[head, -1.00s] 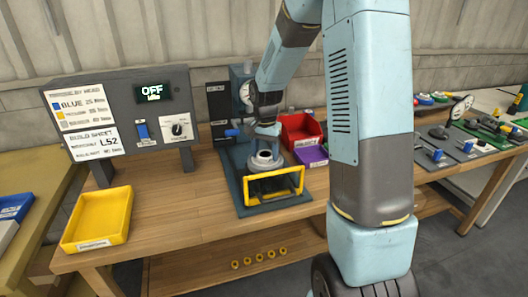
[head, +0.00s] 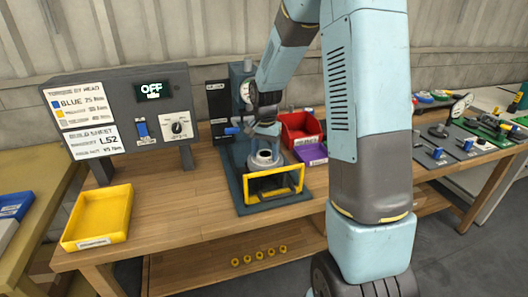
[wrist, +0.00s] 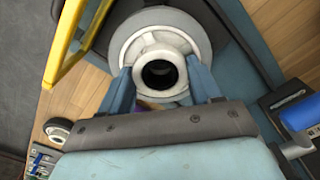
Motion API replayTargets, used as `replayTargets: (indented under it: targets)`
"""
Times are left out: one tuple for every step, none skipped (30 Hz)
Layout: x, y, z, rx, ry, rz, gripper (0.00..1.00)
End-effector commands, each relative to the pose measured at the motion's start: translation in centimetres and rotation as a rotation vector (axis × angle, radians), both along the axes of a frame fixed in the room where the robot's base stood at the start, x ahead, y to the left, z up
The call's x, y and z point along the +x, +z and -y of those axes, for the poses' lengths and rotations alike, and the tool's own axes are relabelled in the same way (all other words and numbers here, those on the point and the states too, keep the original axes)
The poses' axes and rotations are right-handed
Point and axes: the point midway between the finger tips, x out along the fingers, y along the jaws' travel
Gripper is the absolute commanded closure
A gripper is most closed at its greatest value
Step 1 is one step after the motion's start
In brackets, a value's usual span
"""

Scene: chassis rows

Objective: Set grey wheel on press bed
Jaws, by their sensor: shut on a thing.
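The grey wheel (wrist: 160,70) is a pale ring with a dark round bore. In the wrist view it sits between the two blue fingers of my gripper (wrist: 160,88), which is shut on it. In the head view my gripper (head: 264,137) is low over the press, and the wheel (head: 264,158) shows below it. I cannot tell whether the wheel touches the seat.
A yellow guard frame (head: 273,197) stands at the front of the press. A red bin (head: 299,127) and a purple bin (head: 312,154) are close on its right. A control box (head: 125,115) reading OFF and a yellow tray (head: 97,219) are on the left. Bare bench lies between.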

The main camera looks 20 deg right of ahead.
Motion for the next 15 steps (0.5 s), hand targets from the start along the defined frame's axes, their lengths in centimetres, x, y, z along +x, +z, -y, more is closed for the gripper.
replayTargets:
  targets:
    - [0.03,0.04,-0.01,0.000,0.000,0.001,0.83]
    - [0.03,0.03,-0.02,0.000,0.000,0.001,0.83]
    - [0.03,0.01,-0.02,0.000,0.000,0.001,0.83]
    - [0.03,-0.01,-0.02,0.000,0.000,0.001,0.83]
    - [0.03,-0.04,-0.02,0.000,0.000,0.001,0.83]
    - [0.03,-0.08,-0.03,0.000,0.000,0.001,0.83]
    - [0.03,-0.13,-0.03,0.000,0.000,0.001,0.83]
    - [0.03,-0.17,-0.03,0.000,0.000,0.001,0.83]
    - [0.03,-0.23,-0.04,0.000,0.000,0.001,0.83]
    - [0.03,-0.27,-0.04,0.000,0.001,0.001,0.83]
    - [0.03,-0.32,-0.04,0.000,0.000,0.001,0.83]
    - [0.05,-0.38,-0.04,0.000,0.001,0.001,0.83]
    - [0.05,-0.42,-0.04,0.000,0.001,0.001,0.83]
    - [0.04,-0.47,-0.04,0.000,0.001,0.001,0.83]
    - [0.05,-0.53,-0.05,0.000,0.001,0.001,0.83]
